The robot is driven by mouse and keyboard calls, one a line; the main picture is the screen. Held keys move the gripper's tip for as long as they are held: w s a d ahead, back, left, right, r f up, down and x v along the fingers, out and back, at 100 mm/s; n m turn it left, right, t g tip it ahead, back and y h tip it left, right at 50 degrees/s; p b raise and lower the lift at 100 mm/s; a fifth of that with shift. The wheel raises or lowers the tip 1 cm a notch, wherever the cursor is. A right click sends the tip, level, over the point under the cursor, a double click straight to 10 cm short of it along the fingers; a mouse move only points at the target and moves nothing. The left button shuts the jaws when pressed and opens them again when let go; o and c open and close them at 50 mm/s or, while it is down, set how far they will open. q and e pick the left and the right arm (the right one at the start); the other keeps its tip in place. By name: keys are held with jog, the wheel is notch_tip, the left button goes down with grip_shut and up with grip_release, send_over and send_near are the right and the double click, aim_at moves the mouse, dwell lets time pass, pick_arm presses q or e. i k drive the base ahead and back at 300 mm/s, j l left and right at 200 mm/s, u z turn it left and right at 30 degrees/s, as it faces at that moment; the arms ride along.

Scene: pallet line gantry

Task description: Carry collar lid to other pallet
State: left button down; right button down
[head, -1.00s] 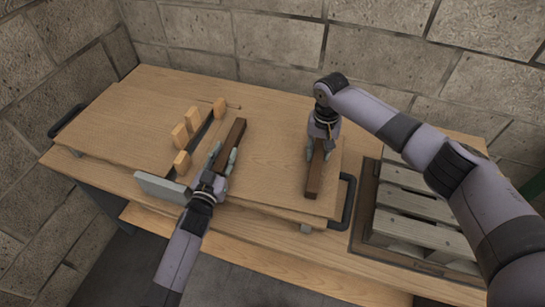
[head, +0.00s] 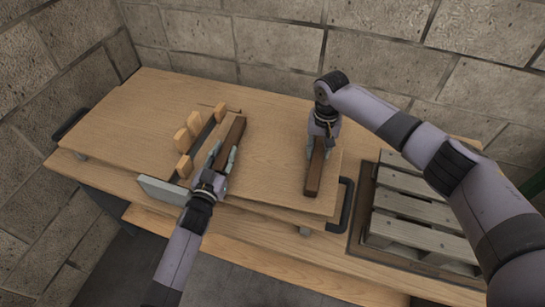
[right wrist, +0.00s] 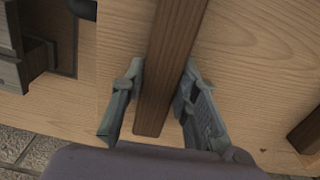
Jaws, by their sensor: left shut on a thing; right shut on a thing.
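The collar lid (head: 273,160) is a flat tan wooden board with two dark battens, lying level in the middle of the head view. My left gripper (head: 224,160) is shut on the left batten (head: 234,132). My right gripper (head: 321,146) is shut on the right batten (head: 314,180). In the right wrist view, its fingers (right wrist: 160,95) stand either side of that batten. A grey slatted pallet (head: 425,206) lies at the right, apart from the lid and partly hidden by my right arm. Whether the lid touches what is beneath it cannot be told.
Several small wooden blocks (head: 194,124) and a dark strip stand left of the left batten. A grey plate (head: 163,190) stands at the front. Black handles are at the left (head: 70,123) and right (head: 346,205). A block wall (head: 270,45) closes the back.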

aim_at(445, 203)
jog(key=k+j, duration=0.2)
jog(key=k, duration=0.3)
jog(key=k+j, duration=0.25)
jog(key=k, duration=0.2)
jog(key=k+j, duration=0.2)
jog(key=k, duration=0.3)
